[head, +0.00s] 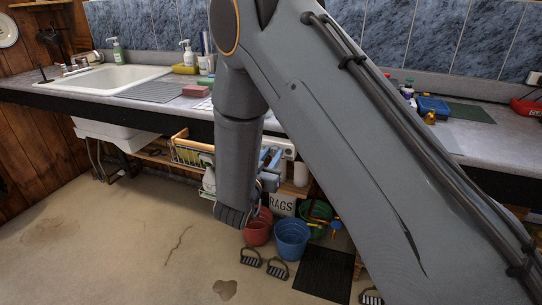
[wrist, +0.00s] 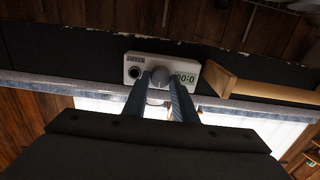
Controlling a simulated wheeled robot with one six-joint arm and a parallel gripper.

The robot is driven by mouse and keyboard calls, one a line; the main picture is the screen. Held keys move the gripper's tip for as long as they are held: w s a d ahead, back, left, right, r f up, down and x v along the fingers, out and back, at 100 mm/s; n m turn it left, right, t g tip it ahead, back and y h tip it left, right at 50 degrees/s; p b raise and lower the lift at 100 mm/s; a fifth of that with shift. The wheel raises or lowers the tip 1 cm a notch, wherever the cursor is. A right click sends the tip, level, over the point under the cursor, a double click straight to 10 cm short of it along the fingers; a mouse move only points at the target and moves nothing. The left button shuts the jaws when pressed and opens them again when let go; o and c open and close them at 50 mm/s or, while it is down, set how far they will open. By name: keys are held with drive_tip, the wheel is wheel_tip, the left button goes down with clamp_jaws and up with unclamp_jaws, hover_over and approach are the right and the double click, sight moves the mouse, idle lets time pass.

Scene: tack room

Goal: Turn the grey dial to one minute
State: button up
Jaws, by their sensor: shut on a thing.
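The grey dial (wrist: 158,75) is a round knob in the middle of a white timer box (wrist: 133,61) in the wrist view. A dark round hole or button sits left of the dial, and a display with dark digits (wrist: 187,78) sits right of it. The digits look like zeros and are partly covered by a finger. My gripper (wrist: 160,86) is shut on the dial, one blue-grey finger on each side. In the head view my gripper (head: 269,166) is below the counter, in front of the white box (head: 286,151), largely hidden by my arm.
The counter (head: 150,101) runs above my gripper, with a sink (head: 105,80) at left. Red (head: 258,228) and blue (head: 292,238) buckets stand below. A wooden piece (wrist: 255,88) is close right of the timer in the wrist view.

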drive_tip(key=shift+m, duration=0.4)
drive_tip(key=m+b, duration=0.2)
drive_tip(key=m, duration=0.3)
drive_tip(key=m+b, duration=0.3)
drive_tip(key=m, duration=0.2)
drive_tip(key=shift+d+m, duration=0.1)
drive_tip(key=shift+m, duration=0.3)
drive_tip(key=o, duration=1)
drive_tip(key=shift+o, duration=0.2)
drive_tip(key=shift+s, duration=0.15)
